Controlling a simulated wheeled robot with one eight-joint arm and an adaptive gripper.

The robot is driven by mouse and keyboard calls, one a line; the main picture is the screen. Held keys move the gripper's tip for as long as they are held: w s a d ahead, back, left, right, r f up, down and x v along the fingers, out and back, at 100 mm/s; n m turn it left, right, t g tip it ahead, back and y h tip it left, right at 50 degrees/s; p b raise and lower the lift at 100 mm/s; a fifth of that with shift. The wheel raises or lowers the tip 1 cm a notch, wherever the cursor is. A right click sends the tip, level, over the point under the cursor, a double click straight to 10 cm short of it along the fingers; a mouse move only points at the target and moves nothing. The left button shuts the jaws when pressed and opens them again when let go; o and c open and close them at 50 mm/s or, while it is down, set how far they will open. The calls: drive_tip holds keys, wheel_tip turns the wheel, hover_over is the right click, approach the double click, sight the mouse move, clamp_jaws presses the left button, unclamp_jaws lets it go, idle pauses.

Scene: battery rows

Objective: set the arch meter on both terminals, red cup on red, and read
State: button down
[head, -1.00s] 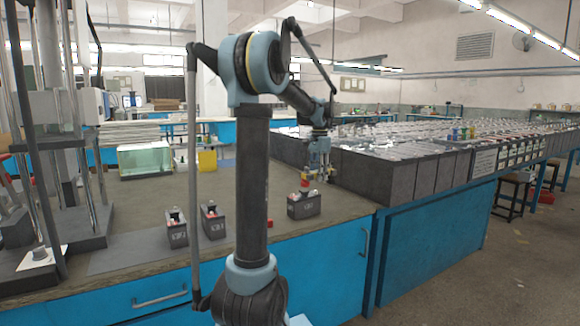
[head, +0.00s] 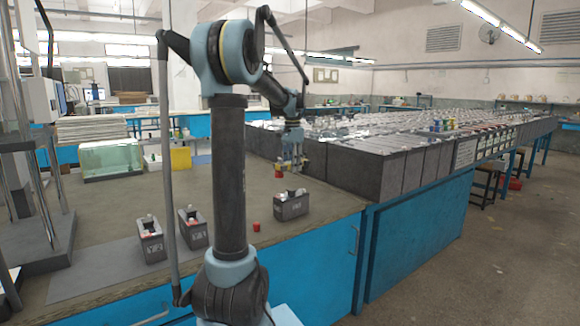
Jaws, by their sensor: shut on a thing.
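My gripper (head: 291,162) is above the bench, over and slightly behind the nearest dark battery (head: 291,209). It is shut on the small arch meter, whose red cup (head: 279,173) hangs at its left side. The rest of the meter is too small to make out well. The cup is up and left of the battery's top, with a visible gap between them. The battery stands upright with pale parts on top; I cannot tell its terminal colours. Two similar labelled batteries (head: 150,240) (head: 192,229) stand to the left on a grey mat.
A small red cap-like piece (head: 256,226) lies on the bench left of the nearest battery. A long block of dark batteries (head: 380,170) borders the right. A glass tank (head: 108,158) and yellow container (head: 181,157) stand behind. The middle bench is clear.

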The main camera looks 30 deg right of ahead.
drive_tip(key=shift+a, duration=0.1)
hover_over(292, 189)
drive_tip(key=shift+a+f, duration=0.2)
drive_tip(key=shift+f, duration=2.65)
drive_tip(key=shift+s+f, duration=0.15)
drive_tip(key=shift+f, duration=1.05)
drive_tip(key=c, duration=1.1)
unclamp_jaws()
drive_tip(key=shift+o, duration=0.2)
drive_tip(key=shift+r, duration=0.1)
wheel_tip(292, 189, up, 12)
drive_tip(key=shift+f, duration=0.1)
